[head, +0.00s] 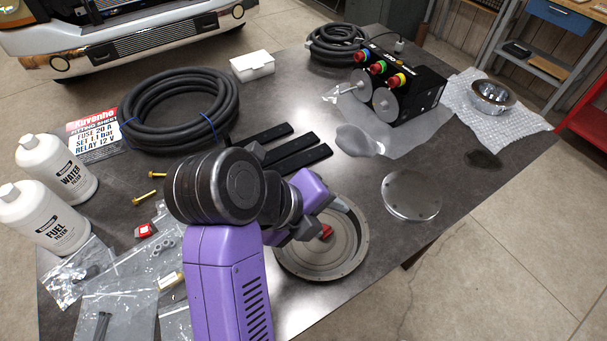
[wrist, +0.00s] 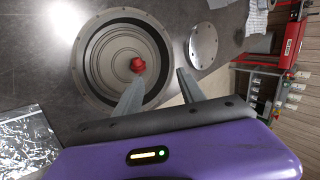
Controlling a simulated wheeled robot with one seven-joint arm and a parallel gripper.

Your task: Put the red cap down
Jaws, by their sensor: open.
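The red cap (wrist: 137,65) lies inside the round grey metal housing (wrist: 90,85), near the middle of its ringed floor. In the head view the cap (head: 326,231) shows as a small red patch beside my gripper, partly hidden. The housing (head: 352,268) lies flat on the dark table, partly covered by my arm. My gripper (wrist: 160,78) is open over the housing. In the wrist view the cap shows just beyond the tip of the left finger, not between the fingers. I cannot tell whether that finger touches it.
A round metal plate (head: 411,195) lies right of the housing. A black block with coloured caps (head: 400,90) stands behind. Black flat bars (head: 290,150) and a coiled hose (head: 180,105) lie behind my arm. Bottles (head: 45,215) and plastic bags (head: 115,300) fill the left.

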